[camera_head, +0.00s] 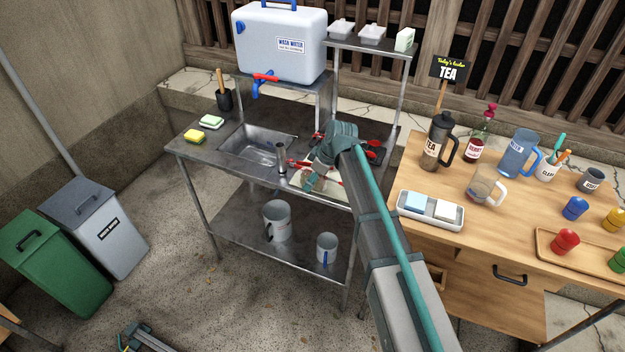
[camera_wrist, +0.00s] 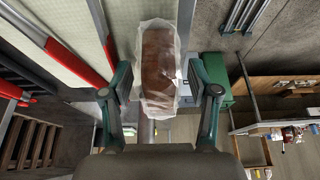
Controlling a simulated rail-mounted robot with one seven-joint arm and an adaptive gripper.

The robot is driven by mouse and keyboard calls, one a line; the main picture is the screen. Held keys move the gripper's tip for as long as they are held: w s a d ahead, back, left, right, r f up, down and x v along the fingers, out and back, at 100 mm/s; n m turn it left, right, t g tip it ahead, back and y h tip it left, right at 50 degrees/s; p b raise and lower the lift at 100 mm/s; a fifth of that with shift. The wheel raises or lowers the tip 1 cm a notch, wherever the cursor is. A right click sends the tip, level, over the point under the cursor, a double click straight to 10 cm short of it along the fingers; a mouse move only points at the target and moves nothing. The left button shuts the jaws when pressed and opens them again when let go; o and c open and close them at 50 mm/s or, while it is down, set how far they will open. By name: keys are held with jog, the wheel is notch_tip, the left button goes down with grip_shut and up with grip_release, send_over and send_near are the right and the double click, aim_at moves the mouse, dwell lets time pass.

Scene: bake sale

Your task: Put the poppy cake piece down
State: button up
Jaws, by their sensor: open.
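The poppy cake piece (camera_wrist: 158,58) is a brown slab in a clear, whitish wrapper. In the wrist view it lies between the two fingers of my gripper (camera_wrist: 158,84), with a visible gap on each side. My gripper is open around it. Behind it are a pale board (camera_wrist: 70,22) and red-handled tools. In the head view my gripper (camera_head: 308,180) is low over the front right of the metal counter, at the pale board (camera_head: 335,193). My arm and gripper hide most of the piece there. I cannot tell whether it rests fully on the board.
A dark upright cylinder (camera_head: 281,157) stands close by. The wooden tea table (camera_head: 480,225) is to the right. Mugs stand on the lower shelf (camera_head: 300,255).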

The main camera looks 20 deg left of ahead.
jog(key=c, duration=0.8)
jog(key=shift+r, duration=0.15)
